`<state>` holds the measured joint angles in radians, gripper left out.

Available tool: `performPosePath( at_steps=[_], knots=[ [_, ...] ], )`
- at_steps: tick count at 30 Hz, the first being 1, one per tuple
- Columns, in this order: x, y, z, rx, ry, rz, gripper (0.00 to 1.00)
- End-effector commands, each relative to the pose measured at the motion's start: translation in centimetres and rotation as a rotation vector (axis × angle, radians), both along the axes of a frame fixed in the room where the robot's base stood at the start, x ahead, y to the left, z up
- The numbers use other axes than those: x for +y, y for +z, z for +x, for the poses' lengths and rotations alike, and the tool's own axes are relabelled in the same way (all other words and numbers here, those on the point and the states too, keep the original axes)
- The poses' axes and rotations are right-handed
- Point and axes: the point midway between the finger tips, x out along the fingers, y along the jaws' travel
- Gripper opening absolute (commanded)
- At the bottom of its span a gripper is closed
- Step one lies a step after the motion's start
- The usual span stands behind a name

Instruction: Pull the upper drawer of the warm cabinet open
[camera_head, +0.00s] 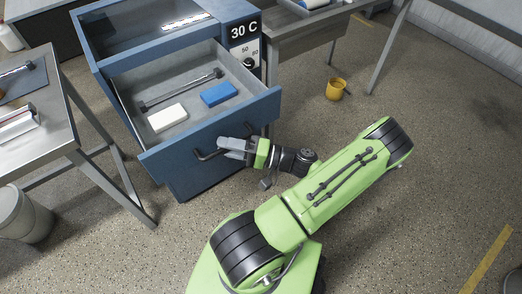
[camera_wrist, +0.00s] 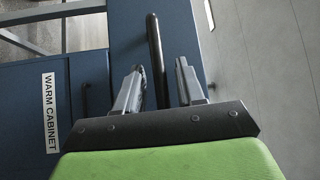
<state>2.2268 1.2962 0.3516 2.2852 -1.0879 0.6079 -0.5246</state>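The blue warm cabinet (camera_head: 185,180) stands at the upper left in the head view, beside a "30 C" sign. Its upper drawer (camera_head: 263,108) is pulled well out, showing its grey inside. The drawer's dark bar handle (camera_head: 207,155) is on its front; it also shows in the wrist view as a handle (camera_wrist: 154,45). My gripper (camera_head: 226,146) is at this handle. In the wrist view, the fingers of my gripper (camera_wrist: 160,75) are apart, with the bar between them and gaps visible on both sides. The "WARM CABINET" label (camera_wrist: 50,112) shows at the left.
The drawer holds a white block (camera_head: 167,118), a blue block (camera_head: 219,94) and a dark rod (camera_head: 180,90). A metal table (camera_head: 50,150) stands at the left, with a bin (camera_head: 22,215) near it. A yellow mug (camera_head: 335,89) sits on the floor. Floor at the right is mostly clear.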

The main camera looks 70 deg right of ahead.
Motion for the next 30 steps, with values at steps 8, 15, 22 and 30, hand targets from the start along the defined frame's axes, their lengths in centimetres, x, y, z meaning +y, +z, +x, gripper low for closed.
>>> performPosePath(
  at_steps=[8, 15, 22, 30],
  knots=[
    [-1.4, -0.9, -6.6, 0.003, -0.01, -0.003, 0.38],
    [-2.5, -1.8, -12.7, 0.003, -0.008, -0.004, 0.38],
    [-2.9, -2.1, -15.0, 0.002, -0.002, -0.001, 0.38],
    [-2.9, -2.1, -15.0, 0.002, -0.001, 0.0, 0.38]
  ],
)
